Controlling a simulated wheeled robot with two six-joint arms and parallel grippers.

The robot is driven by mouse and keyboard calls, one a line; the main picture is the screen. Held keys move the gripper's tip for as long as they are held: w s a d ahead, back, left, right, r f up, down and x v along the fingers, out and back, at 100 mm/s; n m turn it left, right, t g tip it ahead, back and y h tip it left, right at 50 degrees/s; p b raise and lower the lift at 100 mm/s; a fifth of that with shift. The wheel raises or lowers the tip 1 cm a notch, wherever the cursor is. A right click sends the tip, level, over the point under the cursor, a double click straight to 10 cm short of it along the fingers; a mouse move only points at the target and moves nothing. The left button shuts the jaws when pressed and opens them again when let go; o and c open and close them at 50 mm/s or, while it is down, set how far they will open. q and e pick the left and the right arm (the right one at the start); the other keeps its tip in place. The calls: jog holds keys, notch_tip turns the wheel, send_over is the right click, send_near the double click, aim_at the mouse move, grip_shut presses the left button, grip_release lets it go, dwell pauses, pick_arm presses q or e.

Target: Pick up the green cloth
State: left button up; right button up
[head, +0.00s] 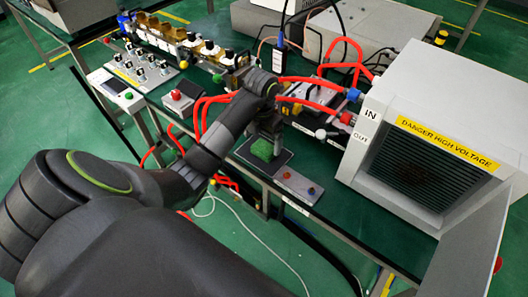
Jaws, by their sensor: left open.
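The green cloth (262,150) is a small bright green piece on a dark pad near the table's front edge, in the middle of the head view. My left arm reaches in from the lower left. My left gripper (268,132) is open and points down at the cloth from just above. Whether its fingers touch the cloth I cannot tell. My right gripper is not in view.
A grey box labelled DANGER HIGH VOLTAGE (430,140) stands at the right. Red hoses and equipment lie behind the gripper. A grey plate with knobs (298,186) is just right of the cloth. A red-button box (183,99) sits to the left.

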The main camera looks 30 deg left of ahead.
aim_at(262, 148)
pick_arm(q)
jog(key=shift+f+b, duration=0.55)
jog(key=shift+f, duration=0.05)
jog(key=shift+w+f+b, duration=0.1)
jog(key=shift+f+b, duration=0.35)
jog(key=shift+b, duration=0.05)
notch_tip(262, 148, down, 2)
jog(key=shift+w+p, duration=0.1)
jog(key=shift+p, duration=0.4)
jog(key=shift+f, duration=0.5)
